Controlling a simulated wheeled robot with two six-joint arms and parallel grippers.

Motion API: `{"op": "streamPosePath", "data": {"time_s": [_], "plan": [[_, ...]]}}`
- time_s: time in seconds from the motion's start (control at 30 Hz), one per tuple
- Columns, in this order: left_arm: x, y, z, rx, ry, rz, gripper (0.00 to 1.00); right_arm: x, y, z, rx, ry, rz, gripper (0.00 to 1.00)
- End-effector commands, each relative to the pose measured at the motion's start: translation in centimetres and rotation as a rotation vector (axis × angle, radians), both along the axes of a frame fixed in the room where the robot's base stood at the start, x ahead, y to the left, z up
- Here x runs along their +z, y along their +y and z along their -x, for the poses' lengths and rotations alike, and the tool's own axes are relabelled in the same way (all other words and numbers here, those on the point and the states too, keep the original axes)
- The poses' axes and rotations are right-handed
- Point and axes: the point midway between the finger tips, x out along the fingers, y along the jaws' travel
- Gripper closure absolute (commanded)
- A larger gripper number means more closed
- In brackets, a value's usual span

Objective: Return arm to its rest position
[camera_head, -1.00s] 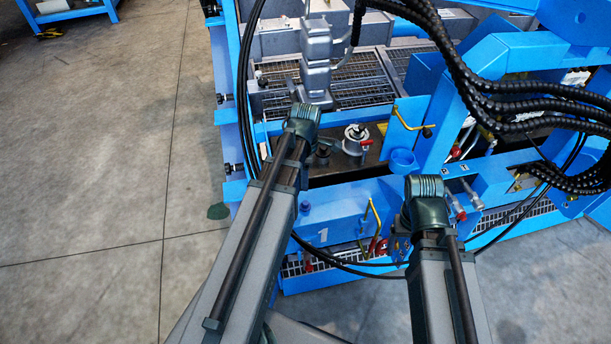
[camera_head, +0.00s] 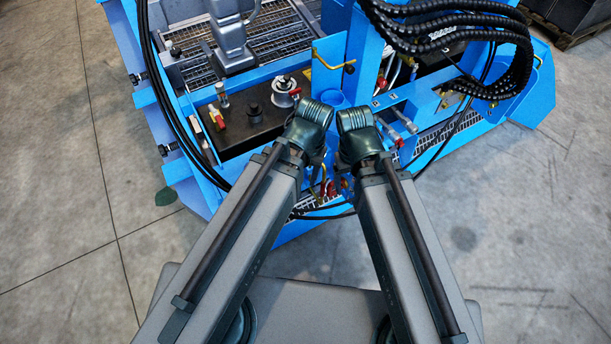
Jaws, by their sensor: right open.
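My left arm (camera_head: 245,235) and my right arm (camera_head: 400,235) rise from the bottom edge and lean toward each other. Their dark ribbed joints nearly meet in front of the blue machine frame. My right gripper is open and mostly hidden beyond my right arm's joint (camera_head: 358,135); no object shows in it. My left gripper does not show; the part beyond my left arm's joint (camera_head: 312,125) is hidden.
A blue machine frame (camera_head: 150,98) with wire sieves (camera_head: 275,38) fills the upper middle. Black spiral-wrapped hoses (camera_head: 505,60) loop at the upper right. Red-handled valves (camera_head: 217,120) stand on a dark block. Bare concrete floor (camera_head: 55,160) lies left and at lower right.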

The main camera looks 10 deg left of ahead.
Motion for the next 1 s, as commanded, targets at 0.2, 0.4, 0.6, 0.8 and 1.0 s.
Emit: {"op": "streamPosePath", "data": {"time_s": [0.2, 0.4, 0.6, 0.8, 1.0], "plan": [[0.0, -0.8, 0.8, -0.133, 0.013, -0.004, 0.45, 0.0, 0.0, 0.0, 0.000, 0.000, 0.000, 0.21], [0.0, -0.8, 0.8, -0.132, 0.013, -0.004, 0.45, 0.0, 0.0, 0.0, 0.000, 0.000, 0.000, 0.21], [1.1, -0.8, 0.8, -0.132, 0.012, -0.003, 0.45, 1.1, 0.0, 0.0, 0.000, 0.000, 0.000, 0.21], [5.3, -0.8, 0.8, -0.130, 0.012, -0.003, 0.45, 5.3, 0.0, 0.0, 0.000, 0.000, 0.000, 0.21], [11.7, -0.8, 0.8, -0.130, 0.012, -0.003, 0.45, 11.7, 0.0, 0.0, -0.001, 0.000, 0.000, 0.21]]}}
